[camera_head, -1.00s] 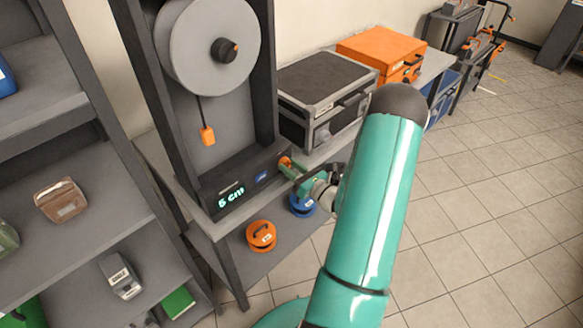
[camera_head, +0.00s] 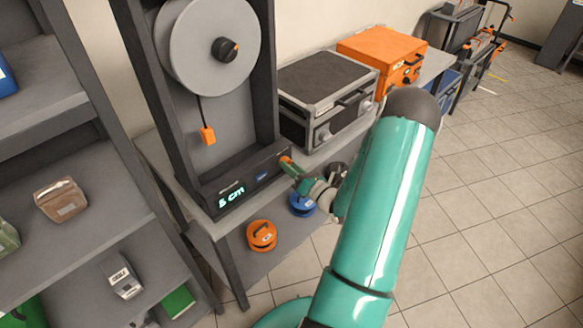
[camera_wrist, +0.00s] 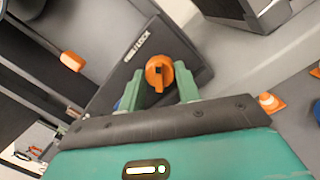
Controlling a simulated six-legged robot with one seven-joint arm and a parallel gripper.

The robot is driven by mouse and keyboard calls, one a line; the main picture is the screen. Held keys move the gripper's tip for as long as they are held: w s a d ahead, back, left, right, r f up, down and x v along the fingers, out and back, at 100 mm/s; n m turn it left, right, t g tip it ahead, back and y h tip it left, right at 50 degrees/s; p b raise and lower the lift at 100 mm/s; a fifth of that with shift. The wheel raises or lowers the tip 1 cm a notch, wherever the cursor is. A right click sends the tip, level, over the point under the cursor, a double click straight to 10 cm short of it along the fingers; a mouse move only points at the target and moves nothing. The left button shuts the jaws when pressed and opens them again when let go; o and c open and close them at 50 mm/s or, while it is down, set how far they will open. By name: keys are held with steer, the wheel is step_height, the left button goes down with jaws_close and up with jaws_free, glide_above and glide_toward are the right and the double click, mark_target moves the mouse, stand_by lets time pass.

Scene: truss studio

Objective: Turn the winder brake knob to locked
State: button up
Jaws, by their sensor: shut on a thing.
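The orange brake knob (camera_wrist: 159,72) sits on the front of the dark winder base in the wrist view, below a partly readable white label (camera_wrist: 138,46) ending in what looks like "LOCK". Its dark mark looks close to upright in that view. My gripper (camera_wrist: 164,82) has one green finger on each side of the knob and is shut on it. In the head view the winder base (camera_head: 240,187) shows a lit "5 cm" display, and the knob (camera_head: 285,161) is partly hidden by my gripper (camera_head: 292,168). I cannot tell the knob's exact setting.
A grey reel (camera_head: 190,50) and an orange pendant (camera_head: 207,136) are above the base. A grey case (camera_head: 322,90) and an orange case (camera_head: 385,50) stand to the right. Orange (camera_head: 262,236) and blue (camera_head: 302,204) round items sit below. Shelves are at left; open floor at right.

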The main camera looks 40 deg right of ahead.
steer(key=o, duration=0.7)
steer(key=shift+s, duration=0.1)
steer(key=s+f, duration=0.1)
steer(key=s, duration=1.2)
steer(key=shift+s+d+f, duration=0.15)
steer(key=shift+s+f, duration=0.15)
